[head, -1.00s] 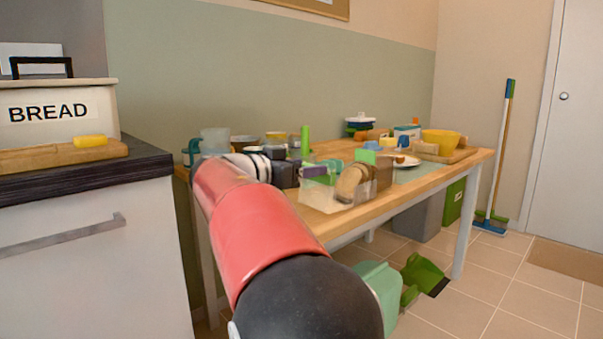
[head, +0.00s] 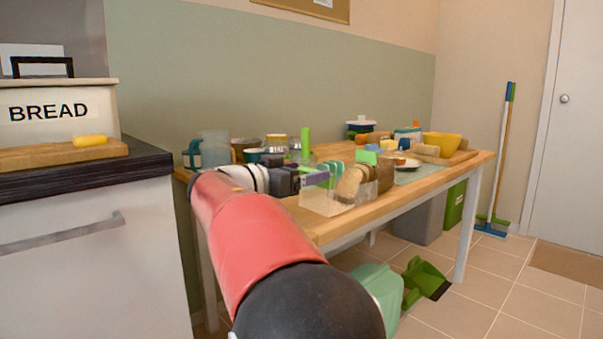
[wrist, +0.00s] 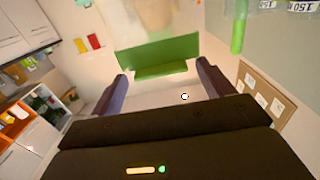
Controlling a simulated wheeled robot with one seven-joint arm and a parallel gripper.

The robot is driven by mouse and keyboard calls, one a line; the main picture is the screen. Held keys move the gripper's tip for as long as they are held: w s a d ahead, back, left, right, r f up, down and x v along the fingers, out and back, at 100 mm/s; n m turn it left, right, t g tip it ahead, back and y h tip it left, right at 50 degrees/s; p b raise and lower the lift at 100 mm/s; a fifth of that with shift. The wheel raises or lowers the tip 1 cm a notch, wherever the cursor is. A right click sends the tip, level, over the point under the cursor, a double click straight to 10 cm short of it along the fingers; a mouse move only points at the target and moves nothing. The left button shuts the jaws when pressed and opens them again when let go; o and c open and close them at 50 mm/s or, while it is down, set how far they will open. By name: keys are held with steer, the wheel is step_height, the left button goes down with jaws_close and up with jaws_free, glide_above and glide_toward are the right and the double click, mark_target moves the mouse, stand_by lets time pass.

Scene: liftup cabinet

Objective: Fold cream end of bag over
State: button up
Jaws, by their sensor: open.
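A clear bag (head: 322,203) with brown bread slices (head: 352,184) lies on the wooden table near its front edge. My gripper (head: 316,178) is at the bag's left end, with its purple fingers pointing toward the bread. In the wrist view the two fingers (wrist: 162,74) are apart, with no object clearly held. A green flat piece (wrist: 158,52) lies just beyond and between the fingertips. A blurred pale, see-through shape (wrist: 150,18) is behind it. I cannot make out a distinct cream end, nor whether a finger touches the bag.
A tall green stick (head: 305,141) stands behind my gripper. Jars (head: 277,142) and a jug (head: 213,148) crowd the table's back left. The bread box (head: 50,112) is on the left counter.

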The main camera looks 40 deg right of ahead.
steer(key=shift+a, duration=0.1)
steer(key=a, duration=0.7)
steer(key=shift+s+a, duration=0.25)
steer(key=shift+a, duration=0.05)
